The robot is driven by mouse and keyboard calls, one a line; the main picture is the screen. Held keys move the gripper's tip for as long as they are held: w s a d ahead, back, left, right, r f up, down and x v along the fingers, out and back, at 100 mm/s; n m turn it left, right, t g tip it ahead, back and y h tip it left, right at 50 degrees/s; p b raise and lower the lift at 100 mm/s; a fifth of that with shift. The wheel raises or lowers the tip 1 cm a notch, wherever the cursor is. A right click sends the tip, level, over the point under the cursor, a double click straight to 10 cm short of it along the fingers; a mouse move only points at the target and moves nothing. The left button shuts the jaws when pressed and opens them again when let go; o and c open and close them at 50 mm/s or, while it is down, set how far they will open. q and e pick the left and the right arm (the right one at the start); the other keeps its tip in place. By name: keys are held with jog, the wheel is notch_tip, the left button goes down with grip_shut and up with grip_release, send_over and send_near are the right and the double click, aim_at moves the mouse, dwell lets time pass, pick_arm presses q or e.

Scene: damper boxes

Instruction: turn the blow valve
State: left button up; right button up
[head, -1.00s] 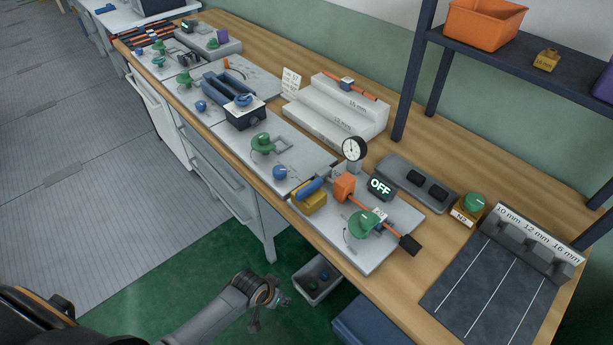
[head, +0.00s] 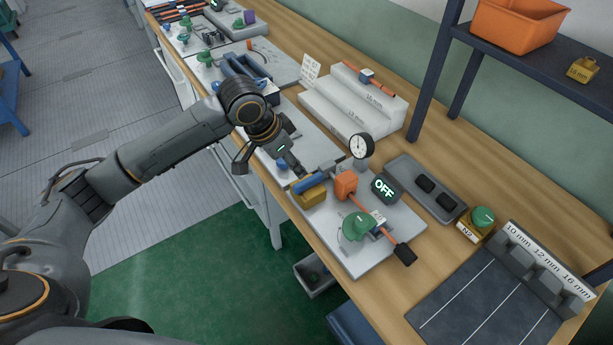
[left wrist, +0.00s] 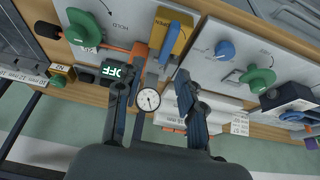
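A yellow valve block (head: 308,198) with a blue lever (head: 311,181) sits at the left of the grey fixture plate (head: 352,266); no label names it as the blow valve. The yellow block (left wrist: 160,22) and its lever (left wrist: 175,42) also show in the left wrist view. My left gripper (head: 268,164) is open and empty, just left of the lever in the head view. Its spread fingers (left wrist: 150,86) show in the left wrist view, with the lever beyond them. A green handle (head: 356,226) sits on the plate's front. My right gripper is out of view.
A dial gauge (head: 361,146), an orange block (head: 346,185) and a display reading OFF (head: 385,189) stand close to the lever. Further fixtures with knobs line the bench to the left.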

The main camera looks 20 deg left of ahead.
aim_at(307, 180)
pick_arm(q)
jog(key=x, duration=0.3)
jog(key=p+x, duration=0.1)
jog(key=x, duration=0.3)
jog(key=w+a+x, duration=0.1)
jog(key=x, duration=0.3)
jog(key=shift+f+p, duration=0.15)
jog(key=shift+p, duration=0.2)
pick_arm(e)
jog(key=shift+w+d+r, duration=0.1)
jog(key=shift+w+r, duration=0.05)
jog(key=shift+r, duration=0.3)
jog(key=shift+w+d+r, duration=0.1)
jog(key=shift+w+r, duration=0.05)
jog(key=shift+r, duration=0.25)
pick_arm(q)
jog(key=shift+c, duration=0.4)
grip_shut()
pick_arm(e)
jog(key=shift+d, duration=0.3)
